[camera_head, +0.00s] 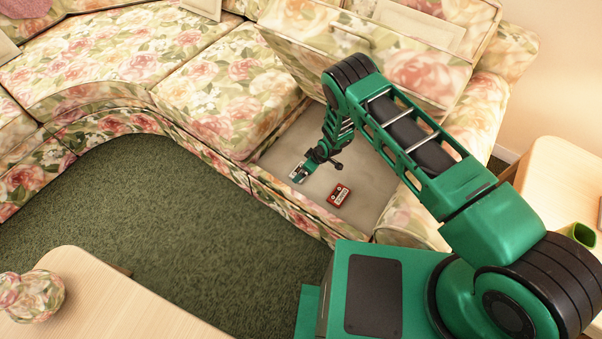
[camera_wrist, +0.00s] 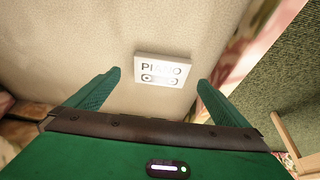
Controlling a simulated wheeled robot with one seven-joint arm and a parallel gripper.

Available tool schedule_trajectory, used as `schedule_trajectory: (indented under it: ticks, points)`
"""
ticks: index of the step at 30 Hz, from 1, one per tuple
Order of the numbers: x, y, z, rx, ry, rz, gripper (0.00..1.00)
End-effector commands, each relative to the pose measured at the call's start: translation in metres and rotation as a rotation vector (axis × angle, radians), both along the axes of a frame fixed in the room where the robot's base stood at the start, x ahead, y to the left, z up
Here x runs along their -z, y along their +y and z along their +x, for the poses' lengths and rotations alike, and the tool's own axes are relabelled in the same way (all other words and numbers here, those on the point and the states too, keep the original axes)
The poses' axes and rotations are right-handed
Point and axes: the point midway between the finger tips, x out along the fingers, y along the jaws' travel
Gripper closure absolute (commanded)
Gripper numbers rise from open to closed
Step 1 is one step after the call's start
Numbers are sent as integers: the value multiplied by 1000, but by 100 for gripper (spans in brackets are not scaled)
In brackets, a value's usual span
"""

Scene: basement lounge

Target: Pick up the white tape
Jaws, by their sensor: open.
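The white tape (camera_wrist: 162,71) is a flat cassette marked "PIANO", lying on the pale floor of an open sofa compartment (camera_head: 283,152). In the wrist view it shows just beyond and between the two green fingers of my gripper (camera_wrist: 158,79), with a gap on each side. My gripper is open and holds nothing. In the head view my gripper (camera_head: 304,171) hangs low in the compartment, and a small white patch at its tip looks like the tape, mostly hidden.
A red cassette (camera_head: 339,195) lies in the same compartment, right of my gripper. The raised floral seat cushion (camera_head: 420,68) stands behind, and the floral front edge (camera_head: 290,211) borders the compartment. A wooden table (camera_head: 95,303) with a floral vase (camera_head: 30,296) is at front left.

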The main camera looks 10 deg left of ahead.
Motion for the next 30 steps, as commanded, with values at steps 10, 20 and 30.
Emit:
schedule_trajectory:
  ticks: [10,20,30]
  points:
    - [34,13,6,-2,0,-1,0]
    - [35,14,6,-1,0,-1,14]
    - [35,14,6,-1,0,-1,45]
